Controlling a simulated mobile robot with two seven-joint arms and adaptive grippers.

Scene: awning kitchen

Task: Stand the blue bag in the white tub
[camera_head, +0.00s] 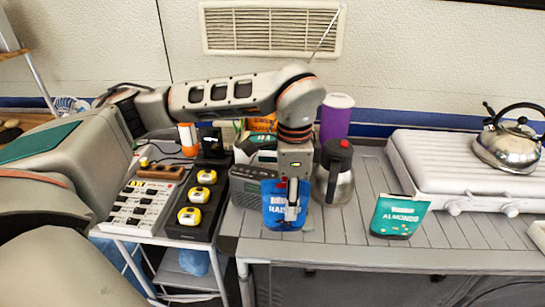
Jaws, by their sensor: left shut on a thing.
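The blue bag (273,210), with white lettering that begins "RAIS", is upright near the front edge of the counter. My left gripper (292,205) reaches down from above and is shut on it, covering part of its front. I cannot tell whether the bag's bottom touches the counter. No white tub shows clearly. A white object (538,233) is cut off by the right picture edge, and I cannot tell whether it is the tub. My right gripper is not in view.
A steel jug (339,186) with a black lid stands just right of the bag, and a grey radio (245,193) just left. A green almonds bag (399,217) stands farther right. A kettle (507,143) sits on the white stove (440,160). Counter between jug and almonds bag is clear.

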